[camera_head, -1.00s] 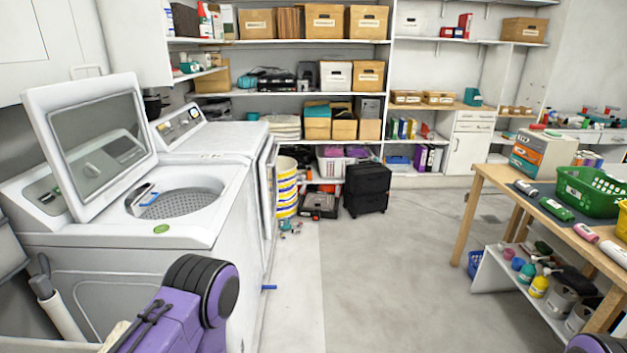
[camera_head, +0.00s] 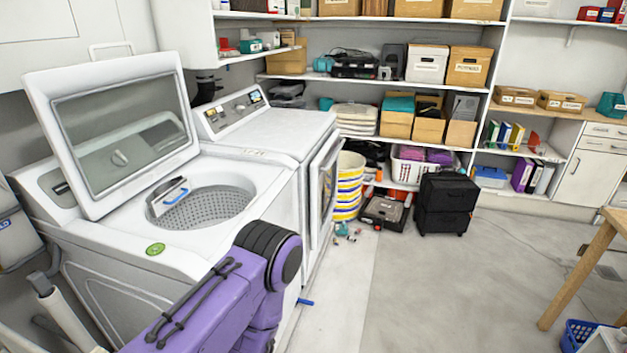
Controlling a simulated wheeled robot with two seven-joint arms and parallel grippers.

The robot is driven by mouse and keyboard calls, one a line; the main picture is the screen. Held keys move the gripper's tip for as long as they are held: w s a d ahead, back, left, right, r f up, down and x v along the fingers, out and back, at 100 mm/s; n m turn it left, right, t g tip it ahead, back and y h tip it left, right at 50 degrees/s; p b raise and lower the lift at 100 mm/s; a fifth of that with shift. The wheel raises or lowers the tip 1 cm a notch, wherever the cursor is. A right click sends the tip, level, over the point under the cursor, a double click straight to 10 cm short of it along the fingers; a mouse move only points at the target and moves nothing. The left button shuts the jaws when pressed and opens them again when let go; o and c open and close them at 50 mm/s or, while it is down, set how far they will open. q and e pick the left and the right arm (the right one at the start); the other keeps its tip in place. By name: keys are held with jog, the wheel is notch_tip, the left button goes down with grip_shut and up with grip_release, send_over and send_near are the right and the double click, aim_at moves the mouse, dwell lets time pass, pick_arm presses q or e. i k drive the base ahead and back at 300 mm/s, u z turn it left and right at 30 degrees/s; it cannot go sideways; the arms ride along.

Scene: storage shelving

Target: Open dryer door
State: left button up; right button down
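The dryer (camera_head: 262,133) is the white machine behind the open-lidded washer, with its control panel at the back. Its front faces right and shows at a steep angle. The dryer door (camera_head: 325,185) is a narrow strip with a window on that front. Its upper part seems to stand slightly off the body, but I cannot tell whether it is ajar. My purple left arm rises from the bottom in front of the washer. Neither gripper is in view.
The washer (camera_head: 245,235) has its lid (camera_head: 125,130) raised. A striped basket (camera_head: 348,188), a toolbox (camera_head: 385,212) and a black case (camera_head: 446,203) stand beyond the dryer. The floor (camera_head: 420,290) right of the machines is clear. A wooden table leg (camera_head: 578,275) is at right.

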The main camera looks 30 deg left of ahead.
aim_at(324, 169)
jog(key=u, duration=0.35)
jog(key=i, duration=1.7)
jog(key=z, duration=0.4)
jog(key=i, duration=0.85)
jog(key=u, duration=0.4)
